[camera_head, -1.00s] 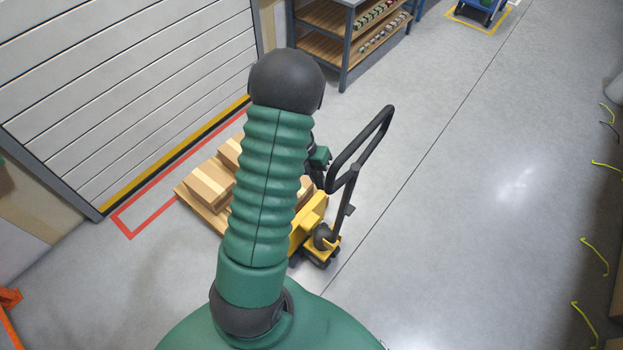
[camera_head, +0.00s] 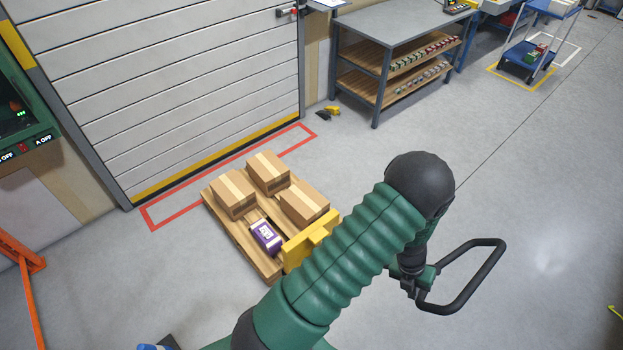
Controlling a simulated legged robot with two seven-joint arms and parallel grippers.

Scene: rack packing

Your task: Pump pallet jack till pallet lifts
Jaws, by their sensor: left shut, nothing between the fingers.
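The wooden pallet (camera_head: 238,236) lies on the floor left of centre, with several cardboard boxes and one purple box (camera_head: 265,236) on it. The yellow body of the pallet jack (camera_head: 309,241) stands at the pallet's right end. Its black loop handle (camera_head: 490,270) extends to the right. My green left arm crosses in front and hides most of the jack and the handle's shaft. My left gripper (camera_head: 418,288) is at the near left part of the handle loop, shut with nothing between its fingers. Whether it touches the handle cannot be told. My right gripper is not in view.
A shutter door (camera_head: 170,90) with a red floor outline (camera_head: 235,168) is behind the pallet. A grey workbench (camera_head: 400,40) with shelves stands at the back. A blue cart (camera_head: 540,40) is at the back right. An orange frame (camera_head: 22,260) is at left.

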